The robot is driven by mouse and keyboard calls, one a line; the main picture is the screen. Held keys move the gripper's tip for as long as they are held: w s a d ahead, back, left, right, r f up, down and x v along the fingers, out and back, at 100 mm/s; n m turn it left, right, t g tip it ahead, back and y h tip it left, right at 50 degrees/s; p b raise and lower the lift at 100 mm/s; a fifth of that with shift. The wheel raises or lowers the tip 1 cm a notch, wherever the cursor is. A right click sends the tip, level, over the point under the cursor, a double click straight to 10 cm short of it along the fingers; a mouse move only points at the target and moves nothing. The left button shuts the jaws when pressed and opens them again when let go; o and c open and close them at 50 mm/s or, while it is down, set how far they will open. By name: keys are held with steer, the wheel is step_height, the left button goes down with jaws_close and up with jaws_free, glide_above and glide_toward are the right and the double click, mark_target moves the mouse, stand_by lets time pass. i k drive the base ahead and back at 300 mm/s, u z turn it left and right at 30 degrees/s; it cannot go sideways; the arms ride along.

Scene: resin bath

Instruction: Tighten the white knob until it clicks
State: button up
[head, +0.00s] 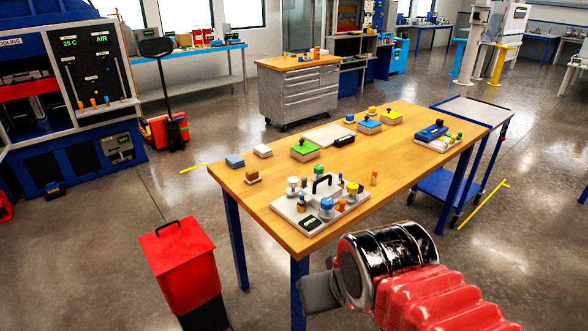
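A white base plate (283,211) lies on the near end of the wooden table. A white knob (293,183) stands at its left back. A black arched handle (327,180) rises from the plate to the knob's right. A blue knob (327,204) is at the front and a green one (319,171) at the back. A small dark display (312,223) is at the front edge. My gripper (316,294) shows only as a grey part, low and in front of the table, apart from the knob. I cannot see its fingers clearly or whether they are open.
The wooden table (255,203) carries small coloured blocks and a green-topped box (305,150) farther back. A red bin (182,265) stands on the floor left of the table. A blue-and-grey cart (475,109) is at its right end.

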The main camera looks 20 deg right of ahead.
mark_target(293, 182)
steer(key=u, duration=0.05)
steer(key=i, duration=1.1)
